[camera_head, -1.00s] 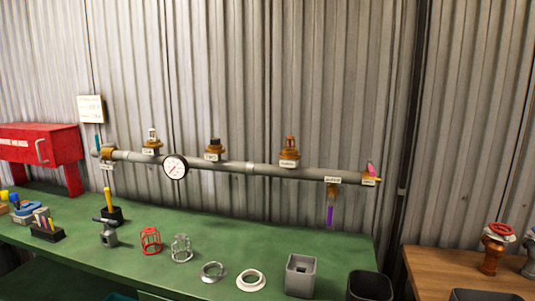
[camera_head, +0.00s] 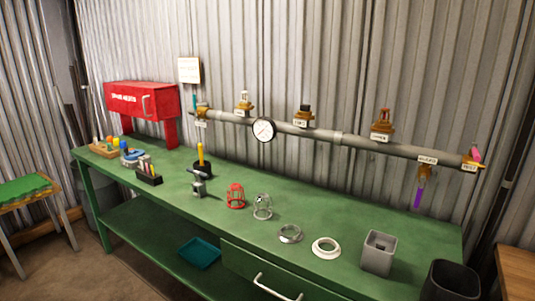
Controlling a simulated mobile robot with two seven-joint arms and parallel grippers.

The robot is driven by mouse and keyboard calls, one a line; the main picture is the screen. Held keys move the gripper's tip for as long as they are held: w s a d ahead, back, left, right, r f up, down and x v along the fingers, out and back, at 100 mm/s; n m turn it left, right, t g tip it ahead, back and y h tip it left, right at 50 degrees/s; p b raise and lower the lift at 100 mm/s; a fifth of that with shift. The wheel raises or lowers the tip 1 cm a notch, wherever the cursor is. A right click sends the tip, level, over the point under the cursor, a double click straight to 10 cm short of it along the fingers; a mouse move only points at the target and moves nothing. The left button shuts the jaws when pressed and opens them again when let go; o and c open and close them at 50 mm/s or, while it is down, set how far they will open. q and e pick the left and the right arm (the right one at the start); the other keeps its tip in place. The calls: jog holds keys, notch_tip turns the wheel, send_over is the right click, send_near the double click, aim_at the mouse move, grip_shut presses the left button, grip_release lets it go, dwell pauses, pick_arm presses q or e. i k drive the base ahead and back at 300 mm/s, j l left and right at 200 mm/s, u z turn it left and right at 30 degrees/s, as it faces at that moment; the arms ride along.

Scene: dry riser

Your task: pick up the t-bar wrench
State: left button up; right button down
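What looks like the t-bar wrench (camera_head: 198,184) stands on the green workbench (camera_head: 330,202), left of the middle of the view. It is a small grey piece with a dark bar across its top. A dark cup (camera_head: 203,169) with a yellow-handled tool stands close behind it, and a red wire cage (camera_head: 236,196) stands to its right. Neither of my grippers shows in this view.
A black tool block (camera_head: 149,178) is left of the wrench. A silver cage (camera_head: 262,207), a metal ring (camera_head: 290,234), a white ring (camera_head: 326,247) and a grey square holder (camera_head: 378,253) line the front to the right. A pipe with a gauge (camera_head: 264,130) runs behind.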

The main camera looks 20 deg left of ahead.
aim_at(198, 186)
jog(key=j+z, duration=0.15)
jog(key=z, duration=0.25)
jog(key=j+z, duration=0.1)
jog(key=z, duration=0.25)
jog(key=j+z, duration=0.25)
jog(key=j, duration=0.2)
jog(key=j+z, duration=0.3)
jog(key=j, duration=0.15)
jog(key=k+j, duration=0.1)
jog(key=j, duration=0.35)
jog(key=j+z, duration=0.15)
jog(key=j, duration=0.35)
jog(key=k+j, duration=0.2)
jog(key=j, duration=0.25)
jog(key=k+j+z, duration=0.15)
jog(key=j, duration=0.3)
jog(key=i, duration=0.05)
